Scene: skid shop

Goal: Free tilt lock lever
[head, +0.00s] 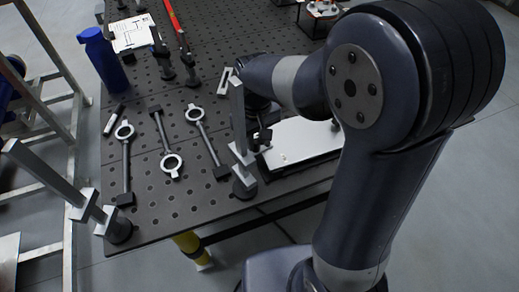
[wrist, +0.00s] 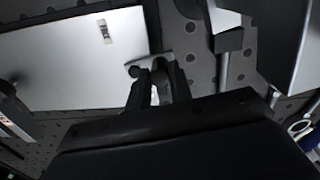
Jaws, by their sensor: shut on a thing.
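My gripper (wrist: 158,72) has its two dark fingers close together at the right edge of a pale flat plate (wrist: 70,55). It is shut on a small light metal piece, which I take to be the tilt lock lever (wrist: 147,63); its end shows just past the fingertips. Most of the lever is hidden by the fingers. In the head view the pale plate (head: 300,141) lies near the table's front right edge. There my gripper is mostly hidden behind an upright grey clamp bar, and the lever cannot be made out.
The clamp (head: 240,140) stands close to my wrist. Another clamp (head: 85,205) stands at the front left corner. Rods with ring ends (head: 172,164) lie on the perforated table (head: 190,215). A blue bottle (head: 100,57) stands at the left edge. Bare table shows between the rods.

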